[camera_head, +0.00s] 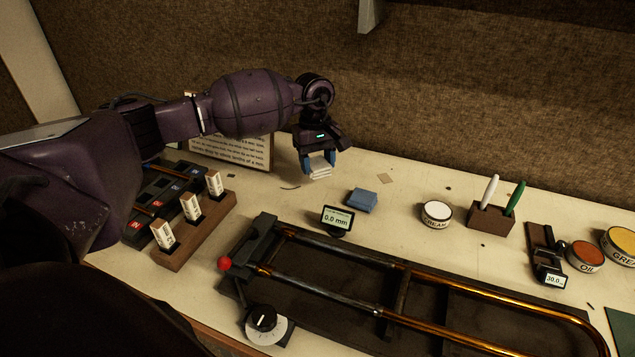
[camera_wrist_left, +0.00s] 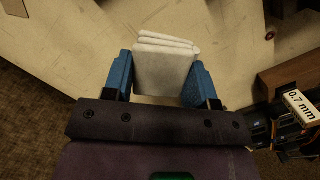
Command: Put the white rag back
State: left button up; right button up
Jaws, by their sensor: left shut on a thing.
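The white rag (camera_head: 319,169) is a small folded stack of white cloth. My left gripper (camera_head: 319,163) is shut on it, with a blue finger on each side. In the left wrist view the rag (camera_wrist_left: 165,68) sits between the blue fingertips of the gripper (camera_wrist_left: 161,80), over the pale bench top. I cannot tell whether the rag touches the bench. A folded blue cloth (camera_head: 362,200) lies on the bench to the right of the gripper. My right gripper is in neither view.
A 0.0 mm display (camera_head: 337,218) stands near the blue cloth. A brass slide (camera_head: 430,280) lies in a dark fixture in front. The cream tin (camera_head: 436,213) and a pen block (camera_head: 490,217) are farther right. A wooden block with labelled tags (camera_head: 198,232) stands left.

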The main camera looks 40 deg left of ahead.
aim_at(318, 192)
pick_arm(q)
jog(key=shift+f, duration=3.05)
jog(key=shift+f, duration=0.1)
jog(key=shift+f+b, duration=0.15)
jog(key=shift+b, duration=0.15)
jog(key=o, duration=0.9)
jog(key=r, duration=0.8)
jog(key=a+r, duration=0.1)
jog(key=r, duration=0.3)
jog(key=shift+w+a+r, duration=0.1)
jog(key=shift+w+r, duration=0.1)
jog(key=shift+w, duration=0.15)
